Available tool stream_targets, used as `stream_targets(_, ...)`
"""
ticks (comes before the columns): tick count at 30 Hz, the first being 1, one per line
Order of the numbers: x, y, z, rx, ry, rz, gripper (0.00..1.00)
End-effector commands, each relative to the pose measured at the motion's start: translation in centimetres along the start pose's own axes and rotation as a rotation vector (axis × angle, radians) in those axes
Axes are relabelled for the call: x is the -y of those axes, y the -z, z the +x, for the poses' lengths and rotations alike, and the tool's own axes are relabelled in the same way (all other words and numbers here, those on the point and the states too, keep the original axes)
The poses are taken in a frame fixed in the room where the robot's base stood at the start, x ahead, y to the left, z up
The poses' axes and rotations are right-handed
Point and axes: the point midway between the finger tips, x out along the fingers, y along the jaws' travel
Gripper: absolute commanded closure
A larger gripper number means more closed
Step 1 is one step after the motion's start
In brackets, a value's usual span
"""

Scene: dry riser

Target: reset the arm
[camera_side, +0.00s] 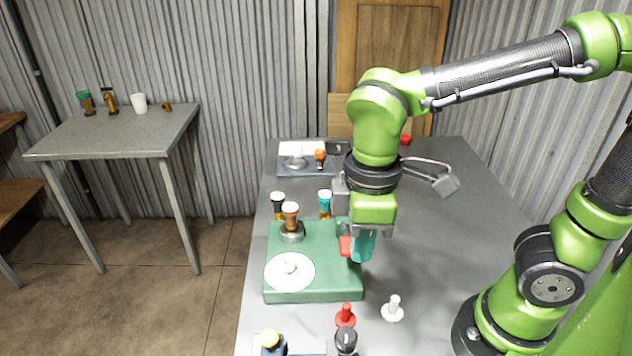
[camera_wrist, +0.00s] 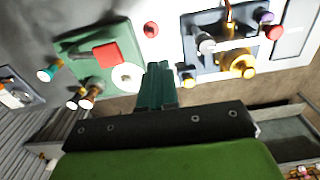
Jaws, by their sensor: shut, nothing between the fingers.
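My gripper (camera_side: 362,248) points down over the right side of a green box (camera_side: 315,294) on the grey table. Its teal fingers are together with nothing between them; they also show in the wrist view (camera_wrist: 157,82). A red block (camera_side: 346,247) is just left of the fingers in the side view. In the wrist view the red block (camera_wrist: 107,53) shows over the green box, apart from the fingers. The box bears a white disc (camera_side: 290,272) and a brown-topped handle (camera_side: 291,216). The fingers partly hide the box's right side.
Black-topped (camera_side: 278,203) and teal-topped (camera_side: 325,201) pieces stand behind the box. A red piece (camera_side: 346,316) and a white piece (camera_side: 393,309) stand in front. A dark tray (camera_side: 300,170) lies at the back. The table's right side is largely clear.

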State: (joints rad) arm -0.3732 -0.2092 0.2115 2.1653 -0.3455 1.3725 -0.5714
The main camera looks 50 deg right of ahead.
Motion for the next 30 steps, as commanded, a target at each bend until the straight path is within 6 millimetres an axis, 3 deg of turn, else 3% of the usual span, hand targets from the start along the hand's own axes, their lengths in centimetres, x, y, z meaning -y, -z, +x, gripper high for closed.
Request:
stream_targets(2,-0.1,0.2,0.4,-0.027,0.006,0.069,1.00)
stream_targets(5,-1.7,-0.3,0.1,-0.145,0.015,0.289,1.00)
stream_targets(12,-7.4,-3.7,-2.3,-0.492,0.057,0.854,1.00)
stream_targets(15,-8.9,-5.2,-3.2,-0.596,0.066,0.992,1.00)
stream_targets(20,-10.0,-6.7,-4.2,-0.662,0.054,1.061,1.00)
stream_targets(30,-10.1,-6.7,-4.2,-0.663,0.049,1.064,1.00)
